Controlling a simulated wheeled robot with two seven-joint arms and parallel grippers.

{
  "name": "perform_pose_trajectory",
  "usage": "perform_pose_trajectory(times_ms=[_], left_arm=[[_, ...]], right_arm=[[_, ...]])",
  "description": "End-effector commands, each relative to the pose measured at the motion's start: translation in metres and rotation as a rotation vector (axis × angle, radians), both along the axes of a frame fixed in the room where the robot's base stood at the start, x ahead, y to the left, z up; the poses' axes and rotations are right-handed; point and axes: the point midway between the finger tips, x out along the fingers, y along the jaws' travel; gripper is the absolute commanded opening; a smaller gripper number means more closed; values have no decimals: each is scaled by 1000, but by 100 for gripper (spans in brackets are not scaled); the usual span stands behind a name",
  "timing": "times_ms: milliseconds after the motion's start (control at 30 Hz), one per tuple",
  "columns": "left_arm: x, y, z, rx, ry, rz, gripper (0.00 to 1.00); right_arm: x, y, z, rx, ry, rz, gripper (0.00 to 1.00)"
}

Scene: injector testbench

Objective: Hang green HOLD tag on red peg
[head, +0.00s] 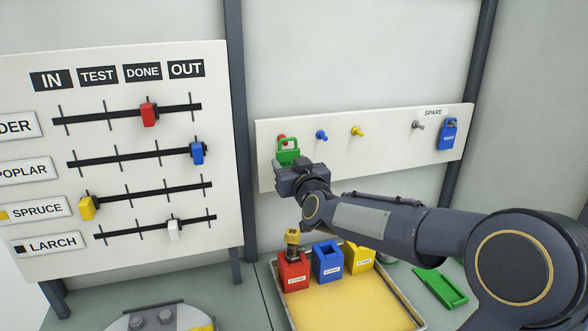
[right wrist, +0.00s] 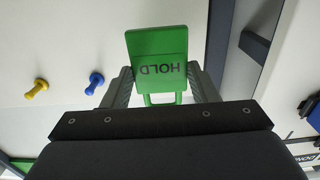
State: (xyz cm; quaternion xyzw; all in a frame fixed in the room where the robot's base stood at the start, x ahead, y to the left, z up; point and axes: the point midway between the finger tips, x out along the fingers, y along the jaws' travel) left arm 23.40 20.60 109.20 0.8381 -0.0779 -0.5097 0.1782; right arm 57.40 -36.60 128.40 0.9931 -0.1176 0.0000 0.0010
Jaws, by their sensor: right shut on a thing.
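The green HOLD tag (head: 288,151) is at the left end of the peg board, in front of the red peg (head: 282,138). My right gripper (head: 294,166) is shut on the tag. The right wrist view shows the tag (right wrist: 158,62) between the two fingers of my right gripper (right wrist: 162,88), with its lettering upside down there. The red peg shows only as a small red bit at the tag's top left in the head view. I cannot tell whether the tag's loop is around the peg or only before it. My left gripper is not in view.
The peg board (head: 385,170) also has a blue peg (head: 321,135), a yellow peg (head: 357,131) and a grey peg (head: 418,125). A blue tag (head: 448,134) hangs under SPARE. A slider panel (head: 130,225) stands left. A tray (head: 416,318) with coloured blocks lies below.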

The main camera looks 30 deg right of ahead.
Motion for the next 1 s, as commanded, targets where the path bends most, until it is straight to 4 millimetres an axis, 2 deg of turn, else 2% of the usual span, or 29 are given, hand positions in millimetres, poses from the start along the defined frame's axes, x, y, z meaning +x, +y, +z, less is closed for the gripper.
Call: perform_pose_trajectory(times_ms=[600,1000], left_arm=[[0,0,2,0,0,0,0],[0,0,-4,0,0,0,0]], right_arm=[[38,-9,-2,0,0,0,32],[37,-8,-7,1,0,0,32]])
